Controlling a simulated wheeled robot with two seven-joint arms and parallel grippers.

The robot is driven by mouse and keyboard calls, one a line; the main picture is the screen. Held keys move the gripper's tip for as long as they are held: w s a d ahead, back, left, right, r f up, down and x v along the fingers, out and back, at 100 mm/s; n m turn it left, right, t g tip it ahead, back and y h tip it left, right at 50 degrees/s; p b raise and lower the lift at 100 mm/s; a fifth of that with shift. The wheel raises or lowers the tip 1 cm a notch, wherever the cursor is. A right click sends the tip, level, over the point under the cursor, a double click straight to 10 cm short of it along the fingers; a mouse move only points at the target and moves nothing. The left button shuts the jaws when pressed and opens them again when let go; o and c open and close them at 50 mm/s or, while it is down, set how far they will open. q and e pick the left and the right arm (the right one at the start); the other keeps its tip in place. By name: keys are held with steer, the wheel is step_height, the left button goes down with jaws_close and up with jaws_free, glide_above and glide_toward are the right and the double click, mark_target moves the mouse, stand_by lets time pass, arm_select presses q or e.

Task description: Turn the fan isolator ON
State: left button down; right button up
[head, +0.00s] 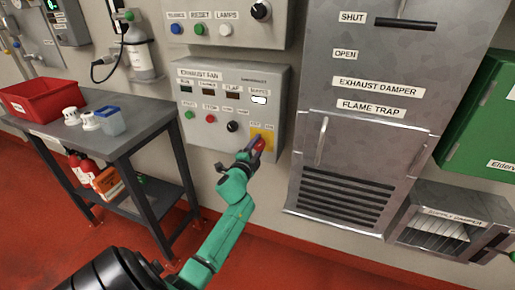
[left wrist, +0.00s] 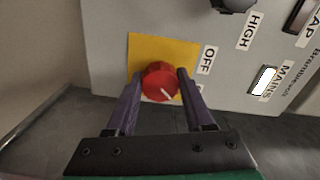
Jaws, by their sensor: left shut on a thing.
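The fan isolator is a red rotary knob (left wrist: 160,81) on a yellow plate (left wrist: 146,49) of the exhaust fan panel (head: 229,106). In the left wrist view, the knob's white pointer slants down and to the right. An OFF label (left wrist: 208,60) is beside the plate; a label below it is mostly hidden by my finger. My left gripper (left wrist: 160,88) is shut on the knob, one finger on each side. In the head view my left gripper (head: 254,150) reaches the panel's lower right corner and the knob is partly hidden. My right gripper is not in view.
The white MAINS lamp (head: 259,100) on the panel looks lit. A black selector (head: 232,127) sits left of the yellow plate. The grey exhaust damper cabinet (head: 352,150) stands close to the right. A workbench (head: 150,110) with a red bin (head: 42,98) is at the left.

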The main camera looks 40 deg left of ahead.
arm_select(q)
steer(key=shift+f+m, duration=0.1)
steer(key=shift+m, duration=0.3)
steer(key=shift+c, duration=1.5)
jaws_free()
steer(key=v, duration=1.4)
steer(key=shift+s+d, duration=0.2)
steer(key=shift+s, duration=0.1)
